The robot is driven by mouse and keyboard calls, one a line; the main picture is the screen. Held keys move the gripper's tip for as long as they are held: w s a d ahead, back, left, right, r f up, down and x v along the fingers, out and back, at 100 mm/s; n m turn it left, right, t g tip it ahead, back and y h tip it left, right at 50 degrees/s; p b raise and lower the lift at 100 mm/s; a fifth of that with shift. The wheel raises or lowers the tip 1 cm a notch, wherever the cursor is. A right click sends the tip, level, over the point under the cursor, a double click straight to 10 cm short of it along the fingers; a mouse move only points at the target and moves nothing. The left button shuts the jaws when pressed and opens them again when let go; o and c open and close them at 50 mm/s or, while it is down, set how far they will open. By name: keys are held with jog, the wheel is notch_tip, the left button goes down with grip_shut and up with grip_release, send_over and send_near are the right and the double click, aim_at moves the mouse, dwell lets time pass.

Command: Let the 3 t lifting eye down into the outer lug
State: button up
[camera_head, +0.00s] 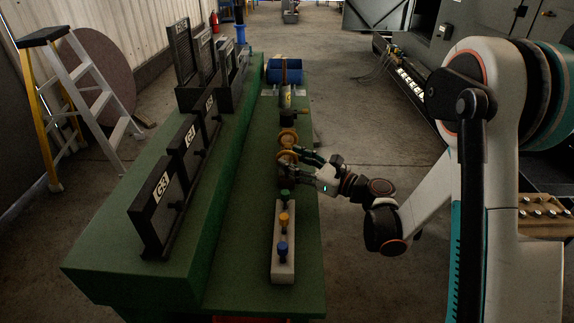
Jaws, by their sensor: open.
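My gripper (299,160) is open over the green bench, reaching in from the right. Its dark fingers are beside a small orange-brown round piece (285,158); I cannot tell whether they touch it. A second orange-brown round piece (288,138) stands just behind it. Either may be a lifting eye or part of a lug; no 3 t marking is readable. A pale block (283,262) nearer the front carries a green (284,194), a yellow (284,219) and a blue knobbed piece (282,248). Which part is the outer lug cannot be told.
Black panels (160,208) marked G3 and similar stand on the raised left ledge (120,250). A yellow-marked cylinder (286,96) and a blue bin (284,72) are at the bench's far end. The bench top (238,265) left of the block is clear.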

jog(key=x, duration=0.1)
jog(key=b+x, duration=0.1)
jog(key=x, duration=0.2)
jog(key=shift+a+f+b, duration=0.25)
jog(key=shift+a+b, duration=0.1)
jog(key=shift+a, duration=0.1)
grip_shut()
